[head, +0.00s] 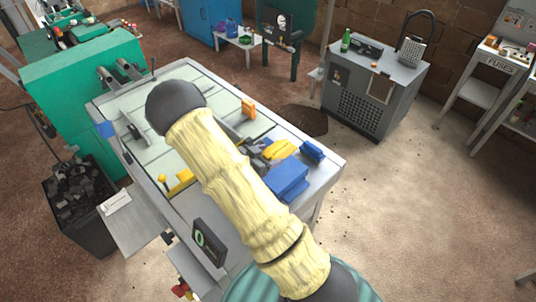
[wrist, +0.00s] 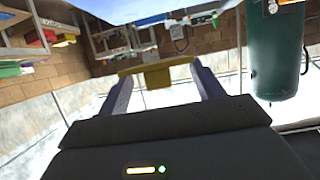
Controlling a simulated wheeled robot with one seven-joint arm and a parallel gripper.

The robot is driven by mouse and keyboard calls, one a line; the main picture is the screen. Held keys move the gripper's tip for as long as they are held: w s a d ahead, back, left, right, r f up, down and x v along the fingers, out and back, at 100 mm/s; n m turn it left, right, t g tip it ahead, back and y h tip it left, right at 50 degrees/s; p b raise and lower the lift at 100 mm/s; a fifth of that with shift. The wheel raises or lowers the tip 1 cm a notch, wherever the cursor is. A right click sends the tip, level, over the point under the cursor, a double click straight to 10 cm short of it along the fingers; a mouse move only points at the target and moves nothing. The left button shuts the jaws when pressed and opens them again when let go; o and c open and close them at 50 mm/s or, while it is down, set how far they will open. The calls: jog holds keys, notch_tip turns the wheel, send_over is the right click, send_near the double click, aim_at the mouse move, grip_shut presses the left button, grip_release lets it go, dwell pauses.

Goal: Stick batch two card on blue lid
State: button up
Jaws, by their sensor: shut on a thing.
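My gripper (head: 261,151) is over the right part of the workbench, partly hidden behind my arm. In the wrist view its two fingers (wrist: 160,70) are closed on a yellow card-like piece (wrist: 157,77), with a flat part hanging between them. The yellow piece also shows in the head view (head: 281,149), just behind the blue box. No writing can be read on it. The blue box (head: 288,176) stands near the bench's front right edge; its top looks like the blue lid. The yellow piece appears apart from it, though the gap is hard to judge.
A smaller blue block (head: 313,151) lies right of the box. An orange block (head: 248,109) stands farther back on the workbench (head: 328,168). Yellow parts (head: 181,180) and a dark display (head: 208,242) are at the left front. A grey cabinet (head: 372,90) stands beyond open floor.

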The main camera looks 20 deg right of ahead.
jog(key=shift+f+b, duration=2.65)
jog(key=shift+f, duration=0.95)
jog(key=shift+s+f+b, duration=0.1)
jog(key=shift+f+b, duration=0.35)
jog(key=shift+f, duration=0.3)
jog(key=o, duration=1)
jog(key=shift+a, duration=0.15)
jog(key=shift+a+r, duration=0.1)
jog(key=shift+a, duration=0.1)
jog(key=b+v, duration=0.3)
jog(key=v, duration=0.8)
jog(key=shift+r, duration=0.2)
jog(key=shift+a, duration=0.1)
